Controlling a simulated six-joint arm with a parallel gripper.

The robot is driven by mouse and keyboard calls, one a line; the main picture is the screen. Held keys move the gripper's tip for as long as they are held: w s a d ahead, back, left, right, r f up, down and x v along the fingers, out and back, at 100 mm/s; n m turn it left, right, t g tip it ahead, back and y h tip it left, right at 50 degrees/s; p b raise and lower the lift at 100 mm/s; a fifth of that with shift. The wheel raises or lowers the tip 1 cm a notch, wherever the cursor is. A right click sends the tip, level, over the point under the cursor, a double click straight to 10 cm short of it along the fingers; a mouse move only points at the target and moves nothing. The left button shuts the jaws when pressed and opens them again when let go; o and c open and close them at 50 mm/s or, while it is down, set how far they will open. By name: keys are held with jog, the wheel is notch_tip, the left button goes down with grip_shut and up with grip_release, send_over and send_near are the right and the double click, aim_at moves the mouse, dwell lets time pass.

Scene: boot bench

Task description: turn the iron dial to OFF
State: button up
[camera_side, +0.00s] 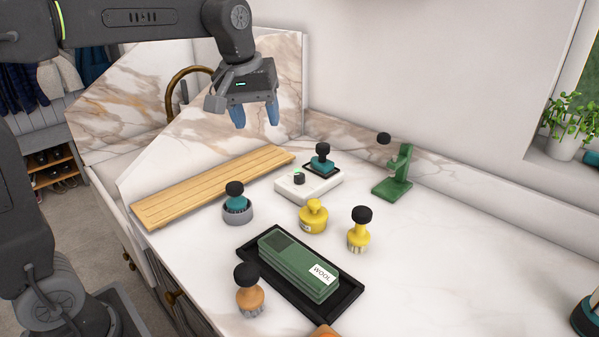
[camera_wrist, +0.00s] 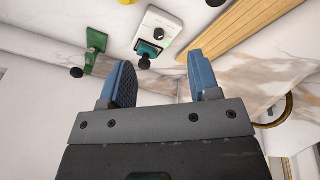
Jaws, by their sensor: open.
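The iron dial (camera_side: 299,178) is a small black knob on a white box (camera_side: 322,191). A small green mark shows by the dial; I cannot read any setting. A teal iron (camera_side: 322,167) with a black ball handle rests at the back of the box. My gripper (camera_side: 256,122) is open and empty, with blue fingers pointing down, above and to the left of the box. In the wrist view the dial (camera_wrist: 159,33) and the iron (camera_wrist: 147,51) show beyond the fingertips (camera_wrist: 159,60), apart from them.
A wooden slatted board (camera_side: 213,187) lies left of the box. A green stand (camera_side: 394,174) is to its right. A teal brush (camera_side: 237,208), yellow pot (camera_side: 313,216), yellow brush (camera_side: 359,236), brown brush (camera_side: 250,295) and green wool block (camera_side: 296,266) stand nearer. The right counter is mostly clear.

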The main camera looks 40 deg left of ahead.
jog(key=w+a+f+n+g, duration=0.1)
jog(key=w+n, duration=0.1)
jog(key=w, duration=0.3)
jog(key=w+a+f+n+g, duration=0.1)
jog(key=w+a+f+n, duration=0.1)
jog(key=w, duration=0.3)
jog(key=n, duration=0.3)
send_near(299, 174)
jog(key=shift+g, duration=0.4)
jog(key=f, duration=0.9)
jog(key=shift+w+f, duration=0.1)
jog(key=shift+w, duration=0.3)
jog(key=c, duration=0.9)
